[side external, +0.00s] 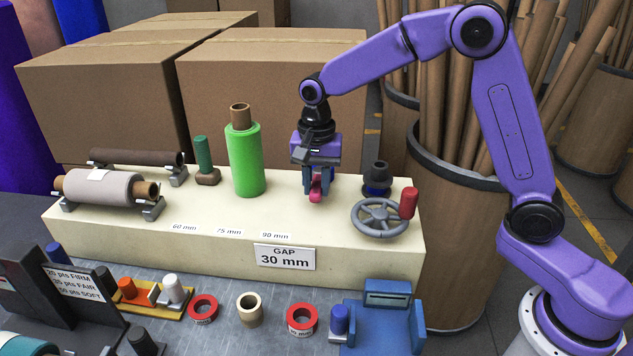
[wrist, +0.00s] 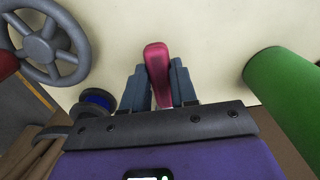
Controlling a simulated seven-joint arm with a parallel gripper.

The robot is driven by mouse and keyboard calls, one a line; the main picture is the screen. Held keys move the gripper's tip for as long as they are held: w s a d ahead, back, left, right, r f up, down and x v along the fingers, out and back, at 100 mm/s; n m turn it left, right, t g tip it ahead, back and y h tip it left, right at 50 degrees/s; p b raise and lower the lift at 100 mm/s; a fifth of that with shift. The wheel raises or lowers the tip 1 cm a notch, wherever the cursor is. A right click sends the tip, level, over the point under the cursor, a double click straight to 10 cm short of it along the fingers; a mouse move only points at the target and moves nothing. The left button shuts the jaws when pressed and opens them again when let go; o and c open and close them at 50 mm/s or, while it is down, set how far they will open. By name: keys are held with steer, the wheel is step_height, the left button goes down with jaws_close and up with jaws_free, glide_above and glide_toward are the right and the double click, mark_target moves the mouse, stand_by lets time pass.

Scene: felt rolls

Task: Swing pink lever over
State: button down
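The pink lever (side external: 316,187) stands at the top of the cream block, under my gripper. In the wrist view the pink lever (wrist: 158,68) lies between the two fingers, its rounded end reaching past the tips. My gripper (side external: 317,192) points down, with a finger on each side of the lever. In the wrist view my gripper (wrist: 158,85) has its fingers close along both sides of the lever. I cannot tell whether they press on it. The lever's lower part and pivot are hidden.
A grey handwheel (side external: 379,217) with a red knob and a dark blue-based knob (side external: 377,178) stand to the right. A green roll (side external: 245,160) stands upright to the left. The cream block (side external: 330,238) carries a "GAP 30 mm" sign (side external: 285,257). Cardboard boxes (side external: 235,95) stand behind.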

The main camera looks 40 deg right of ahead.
steer(key=n, duration=0.1)
steer(key=s+d+n, duration=0.1)
steer(key=n, duration=0.1)
steer(key=d+n, duration=0.1)
steer(key=shift+s+d+n, duration=0.15)
steer(key=shift+s+n, duration=0.1)
steer(key=shift+n, duration=0.15)
steer(key=shift+s+d+n, duration=0.1)
steer(key=shift+d+n, duration=0.55)
steer(key=shift+n, duration=0.5)
steer(key=shift+s+d+n, duration=0.1)
steer(key=shift+d+n, duration=0.55)
steer(key=shift+n, duration=0.5)
steer(key=c, duration=0.9)
jaws_free()
step_height(320, 180, up, 18)
steer(key=shift+f, duration=0.25)
